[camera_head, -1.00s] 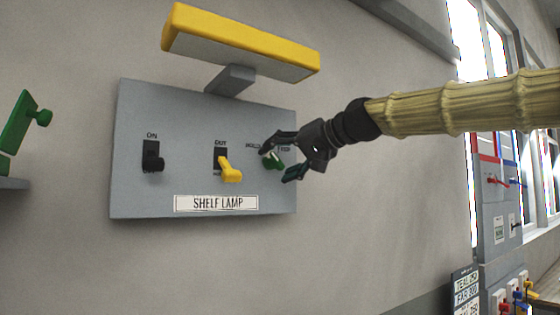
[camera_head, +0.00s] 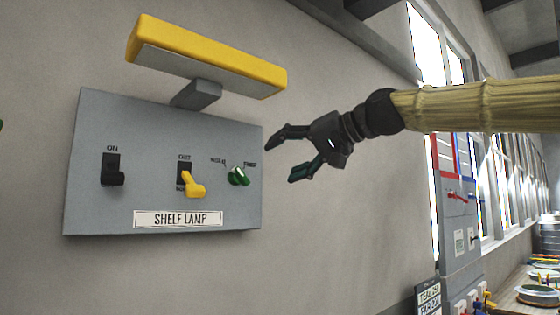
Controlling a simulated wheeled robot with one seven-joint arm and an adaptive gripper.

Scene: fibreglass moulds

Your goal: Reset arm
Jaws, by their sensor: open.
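My gripper (camera_head: 288,154) is open and empty in the head view. It is held in the air to the right of the grey shelf lamp panel (camera_head: 100,218), its fingers pointing left. The green knob (camera_head: 238,176) at the panel's right end stands clear of the fingers, with a gap between. My arm reaches in from the right edge in a ribbed straw-coloured cover.
The panel also carries a black switch (camera_head: 112,170) and a yellow lever (camera_head: 192,184). A yellow-topped lamp (camera_head: 208,58) juts out above it. Another grey panel (camera_head: 462,225) with red and blue levers stands at right. Bare wall lies below my gripper.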

